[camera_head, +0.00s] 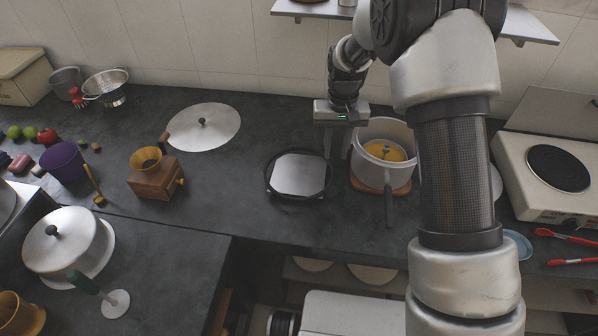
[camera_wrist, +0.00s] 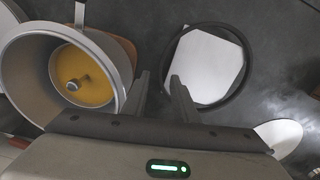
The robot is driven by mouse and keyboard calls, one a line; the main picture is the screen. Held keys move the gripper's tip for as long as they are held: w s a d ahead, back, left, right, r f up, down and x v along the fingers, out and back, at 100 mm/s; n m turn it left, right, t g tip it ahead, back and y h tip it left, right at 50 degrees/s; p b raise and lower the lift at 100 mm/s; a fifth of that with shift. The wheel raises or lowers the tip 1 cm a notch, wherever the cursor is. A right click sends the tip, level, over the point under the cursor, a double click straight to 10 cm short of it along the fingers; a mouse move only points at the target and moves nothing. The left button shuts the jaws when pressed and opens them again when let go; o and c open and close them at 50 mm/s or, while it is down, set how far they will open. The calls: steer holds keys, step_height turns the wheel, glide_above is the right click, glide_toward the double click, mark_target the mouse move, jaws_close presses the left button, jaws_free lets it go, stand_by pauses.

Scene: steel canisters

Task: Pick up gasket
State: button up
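The gasket is a thin black ring (camera_head: 267,181) lying on the dark counter around a pale, angular flat plate (camera_head: 299,174). In the wrist view the ring (camera_wrist: 249,72) is right of centre with the plate (camera_wrist: 208,66) inside it. My gripper (camera_head: 336,152) is above the counter, between the ring's right side and the pot. In the wrist view my gripper (camera_wrist: 157,82) is open, with its two fingers apart and the right finger overlapping the ring's near left edge. I cannot tell whether it touches the ring. Nothing is held.
A grey pot (camera_head: 383,143) with a yellow-and-metal thing inside stands close right of my gripper, on a wooden board (camera_head: 362,185). A flat round lid (camera_head: 204,126) and a coffee grinder (camera_head: 155,180) are left. A white hotplate (camera_head: 525,170) is right. The counter before the ring is clear.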

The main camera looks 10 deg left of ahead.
step_height(320, 180, down, 6)
steer(key=shift+a+f, duration=0.1)
steer(key=shift+f, duration=0.15)
jaws_close()
